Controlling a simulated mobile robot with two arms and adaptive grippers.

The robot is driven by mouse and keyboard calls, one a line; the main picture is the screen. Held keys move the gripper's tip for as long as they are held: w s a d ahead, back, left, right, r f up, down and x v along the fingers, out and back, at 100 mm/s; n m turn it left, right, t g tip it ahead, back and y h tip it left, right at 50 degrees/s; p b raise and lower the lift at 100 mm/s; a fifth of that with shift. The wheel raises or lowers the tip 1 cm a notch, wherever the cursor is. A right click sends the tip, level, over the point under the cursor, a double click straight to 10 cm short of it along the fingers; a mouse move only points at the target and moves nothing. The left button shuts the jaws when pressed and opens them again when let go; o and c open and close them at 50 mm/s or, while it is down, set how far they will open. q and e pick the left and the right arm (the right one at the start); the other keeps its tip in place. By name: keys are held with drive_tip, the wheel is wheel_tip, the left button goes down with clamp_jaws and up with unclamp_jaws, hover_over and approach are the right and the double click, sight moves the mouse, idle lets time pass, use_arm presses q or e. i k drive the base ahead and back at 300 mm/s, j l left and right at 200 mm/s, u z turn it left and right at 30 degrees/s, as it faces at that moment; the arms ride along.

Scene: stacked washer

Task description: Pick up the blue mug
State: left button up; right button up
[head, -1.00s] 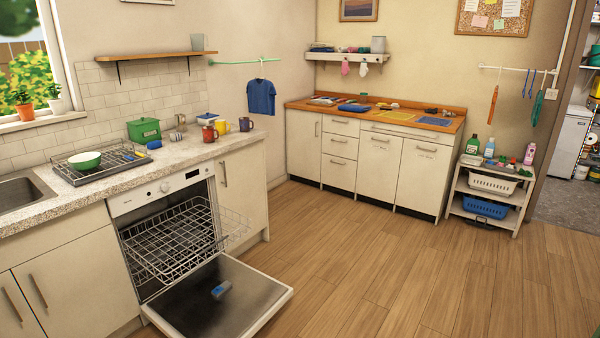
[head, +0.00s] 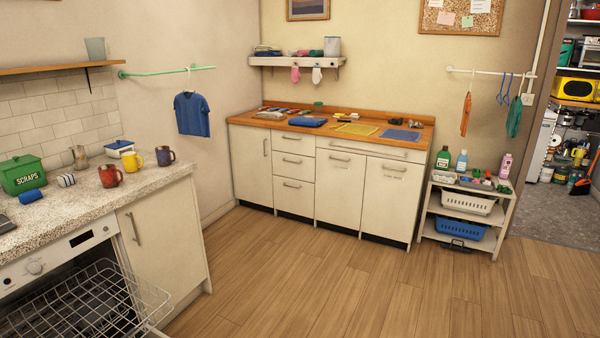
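The blue mug (head: 165,156) stands upright on the speckled counter (head: 98,207) at the left, near the counter's right end. It looks dark blue with a reddish tint. A yellow mug (head: 136,159) stands just left of it, and a red mug (head: 110,176) stands further left and nearer the front edge. Neither of my grippers is in view.
A green scraps box (head: 22,175), a blue roll-like item (head: 32,197) and a glass (head: 80,157) share the counter. Below, the open dishwasher's wire rack (head: 95,305) juts out. The wooden floor (head: 330,280) in the middle is clear.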

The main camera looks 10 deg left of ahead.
sight(162, 152)
drive_tip(key=i+z, duration=0.25)
drive_tip(key=i, duration=0.8)
drive_tip(key=i+j+z, duration=0.1)
drive_tip(key=i+z, duration=0.15)
drive_tip(key=i, duration=0.85)
drive_tip(key=i+j+u, duration=0.15)
drive_tip(key=i+u, duration=0.6)
drive_tip(key=i+l+u, duration=0.15)
drive_tip(key=i+u, duration=0.25)
drive_tip(key=i+l+u, duration=0.35)
drive_tip(key=i, duration=0.15)
drive_tip(key=j, duration=0.1)
